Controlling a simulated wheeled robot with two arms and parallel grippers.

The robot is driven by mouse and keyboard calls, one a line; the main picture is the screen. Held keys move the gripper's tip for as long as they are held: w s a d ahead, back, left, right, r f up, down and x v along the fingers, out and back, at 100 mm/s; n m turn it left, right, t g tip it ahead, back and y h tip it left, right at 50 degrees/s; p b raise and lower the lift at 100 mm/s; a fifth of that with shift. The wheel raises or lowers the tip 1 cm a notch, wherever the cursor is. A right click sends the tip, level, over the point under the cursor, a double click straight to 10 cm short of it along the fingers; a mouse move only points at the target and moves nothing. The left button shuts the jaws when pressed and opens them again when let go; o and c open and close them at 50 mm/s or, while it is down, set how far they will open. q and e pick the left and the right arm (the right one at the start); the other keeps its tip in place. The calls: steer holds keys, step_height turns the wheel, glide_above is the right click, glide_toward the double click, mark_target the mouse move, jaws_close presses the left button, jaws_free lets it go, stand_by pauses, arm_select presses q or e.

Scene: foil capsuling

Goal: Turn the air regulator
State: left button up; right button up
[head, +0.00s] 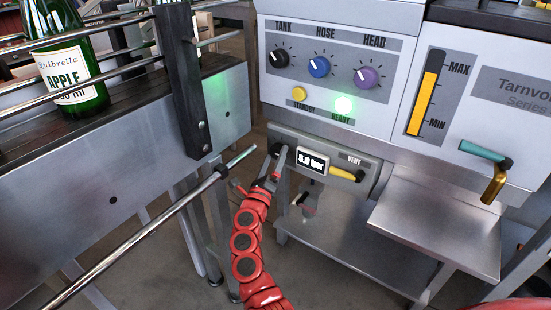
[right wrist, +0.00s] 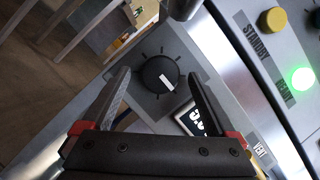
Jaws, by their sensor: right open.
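The air regulator is a black round knob with a white pointer mark; it shows in the right wrist view (right wrist: 160,74), with tick marks around it. In the head view my gripper mostly covers it. My right gripper (head: 276,164) is open in front of the knob. In the right wrist view its two fingers (right wrist: 158,80) point at the knob, one on each side, and I see no clear contact. The small pressure display (head: 312,161) beside it reads in bar; its first digit is hard to make out. My left gripper is not in view.
A yellow vent lever (head: 346,175) sits right of the display. Above are the tank (head: 279,58), hose (head: 319,67) and head (head: 367,77) dials and a lit green ready lamp (head: 343,105). A metal rail (head: 150,230) and a conveyor with a green bottle (head: 62,65) are left.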

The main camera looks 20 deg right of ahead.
steer(key=shift+w+d+r, duration=0.1)
steer(key=shift+w+d, duration=0.25)
steer(key=shift+w, duration=0.1)
